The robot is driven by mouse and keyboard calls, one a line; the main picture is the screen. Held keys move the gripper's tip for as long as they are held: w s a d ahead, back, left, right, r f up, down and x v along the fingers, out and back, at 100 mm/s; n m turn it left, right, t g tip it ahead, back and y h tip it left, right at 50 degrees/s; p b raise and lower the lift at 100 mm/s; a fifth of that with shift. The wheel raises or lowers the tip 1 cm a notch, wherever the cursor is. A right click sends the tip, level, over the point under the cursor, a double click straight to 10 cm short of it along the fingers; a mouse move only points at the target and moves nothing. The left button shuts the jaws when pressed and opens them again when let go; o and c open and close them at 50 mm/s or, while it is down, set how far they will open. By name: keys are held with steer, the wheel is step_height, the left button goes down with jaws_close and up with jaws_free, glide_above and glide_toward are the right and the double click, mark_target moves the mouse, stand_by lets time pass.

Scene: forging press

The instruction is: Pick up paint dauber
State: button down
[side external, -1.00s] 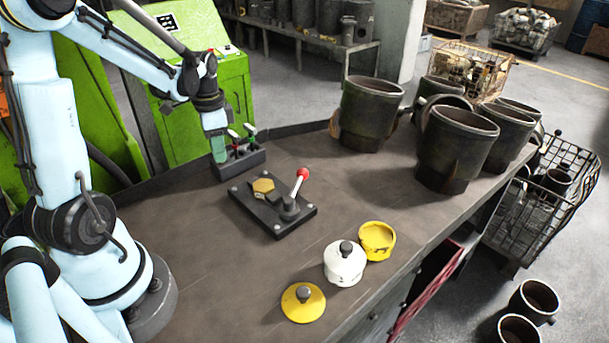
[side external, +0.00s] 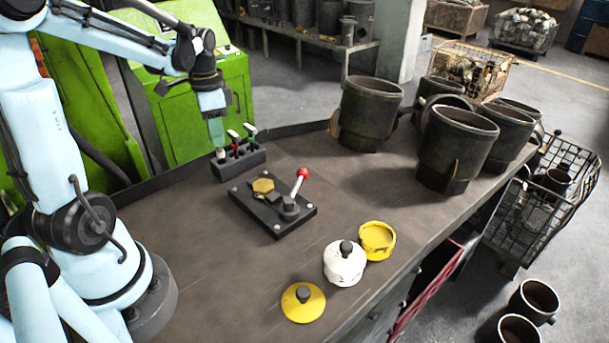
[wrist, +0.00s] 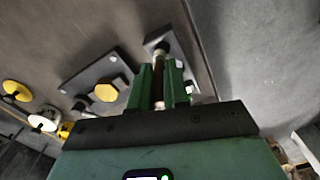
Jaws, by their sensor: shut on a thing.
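My gripper (side external: 216,134) is above the left end of a dark holder block (side external: 253,160), fingers pointing down. It is shut on the paint dauber (side external: 221,155), whose pale lower end shows below the fingers, in front of the block's left end. I cannot tell if its tip is clear of the block. In the wrist view, my green fingers (wrist: 159,80) close around the pale shaft of the dauber (wrist: 159,62). The rest of the dauber is hidden by the fingers.
A black clamp fixture (side external: 273,208) with a red-knobbed lever (side external: 302,174) lies in front. A white pot (side external: 344,264), an open yellow pot (side external: 377,240) and a yellow lid (side external: 303,302) are near the front edge. Large dark buckets (side external: 455,150) stand at right.

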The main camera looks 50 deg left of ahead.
steer(key=d+r, duration=0.6)
steer(key=d, duration=0.5)
steer(key=shift+w+r, duration=0.25)
steer(key=shift+d, duration=0.1)
steer(key=w+d+f, duration=0.1)
steer(key=w+d, duration=0.2)
steer(key=d, duration=0.6)
steer(key=w+d+f, duration=0.1)
steer(key=w+d, duration=0.3)
steer(key=d, duration=0.5)
steer(key=w+d+f, duration=0.1)
steer(key=w+d, duration=0.2)
steer(key=d, duration=0.6)
steer(key=shift+a+f, duration=0.15)
steer(key=shift+f, duration=1.25)
steer(key=shift+a+f, duration=0.15)
steer(key=shift+f, duration=1.2)
steer(key=shift+f, duration=0.6)
step_height(320, 180, up, 7)
